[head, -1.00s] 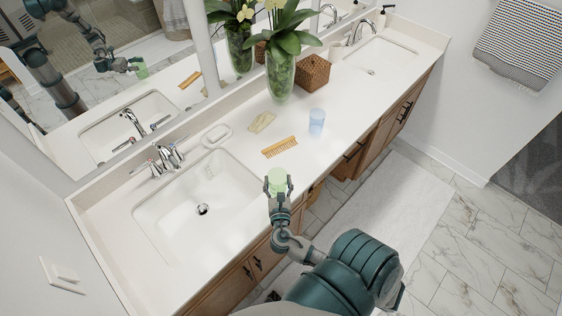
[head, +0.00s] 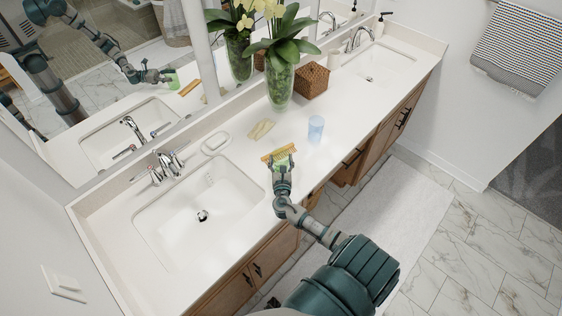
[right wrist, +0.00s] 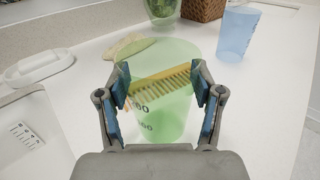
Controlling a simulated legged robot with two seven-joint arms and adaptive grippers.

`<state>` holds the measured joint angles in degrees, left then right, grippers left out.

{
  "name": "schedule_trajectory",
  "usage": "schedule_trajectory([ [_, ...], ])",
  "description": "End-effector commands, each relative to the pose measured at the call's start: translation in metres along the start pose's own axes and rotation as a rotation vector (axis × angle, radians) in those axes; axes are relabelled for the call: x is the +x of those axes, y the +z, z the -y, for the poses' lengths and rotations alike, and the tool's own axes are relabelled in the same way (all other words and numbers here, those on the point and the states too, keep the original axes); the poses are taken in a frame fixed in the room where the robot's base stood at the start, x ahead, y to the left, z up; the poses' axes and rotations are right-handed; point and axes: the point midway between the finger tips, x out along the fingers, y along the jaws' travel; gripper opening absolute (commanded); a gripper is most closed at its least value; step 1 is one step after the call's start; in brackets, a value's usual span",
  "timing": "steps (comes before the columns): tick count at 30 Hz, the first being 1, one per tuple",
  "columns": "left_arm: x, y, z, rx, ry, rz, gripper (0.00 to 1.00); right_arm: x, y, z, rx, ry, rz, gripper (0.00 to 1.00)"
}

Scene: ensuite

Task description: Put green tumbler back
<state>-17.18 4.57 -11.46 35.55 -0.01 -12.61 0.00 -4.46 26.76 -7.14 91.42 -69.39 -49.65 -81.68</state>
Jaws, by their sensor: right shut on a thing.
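The green tumbler (right wrist: 160,108) is translucent and upright between the two blue-padded fingers of my right gripper (right wrist: 164,85) in the right wrist view. My right gripper is shut on it. In the head view the green tumbler (head: 283,161) shows at the tip of my right gripper (head: 283,168), over the counter just right of the near sink. The yellow comb (right wrist: 160,82) lies behind the tumbler and is seen through it. Whether the tumbler's base touches the counter cannot be told. My left gripper is not in view.
A blue tumbler (head: 316,129) stands on the white counter (head: 335,150) to the right. Behind are a folded cloth (head: 261,129), a soap dish (head: 216,140), a plant vase (head: 280,85) and a wicker box (head: 311,78). The near sink (head: 190,215) lies left.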

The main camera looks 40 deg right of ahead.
Motion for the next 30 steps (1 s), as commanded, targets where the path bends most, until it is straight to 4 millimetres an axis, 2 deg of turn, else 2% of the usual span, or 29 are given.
schedule_trajectory([
  [2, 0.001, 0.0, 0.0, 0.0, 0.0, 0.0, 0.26, 0.0, -0.006, 0.0, 0.0, 0.0, 0.002, 0.25],
  [11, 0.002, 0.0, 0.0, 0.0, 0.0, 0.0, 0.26, 0.001, -0.008, 0.001, 0.001, 0.0, 0.001, 0.25],
  [12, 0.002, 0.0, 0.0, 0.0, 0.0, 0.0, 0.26, 0.0, -0.007, 0.001, 0.001, 0.0, 0.001, 0.76],
  [14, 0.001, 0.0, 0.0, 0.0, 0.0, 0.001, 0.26, 0.0, -0.007, 0.001, 0.001, 0.0, 0.001, 0.91],
  [25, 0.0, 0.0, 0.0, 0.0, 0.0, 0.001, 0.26, 0.0, -0.005, 0.0, 0.001, 0.0, 0.001, 0.92],
  [30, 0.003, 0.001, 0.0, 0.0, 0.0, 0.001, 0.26, -0.023, -0.007, 0.0, 0.003, 0.001, -0.001, 0.92],
])
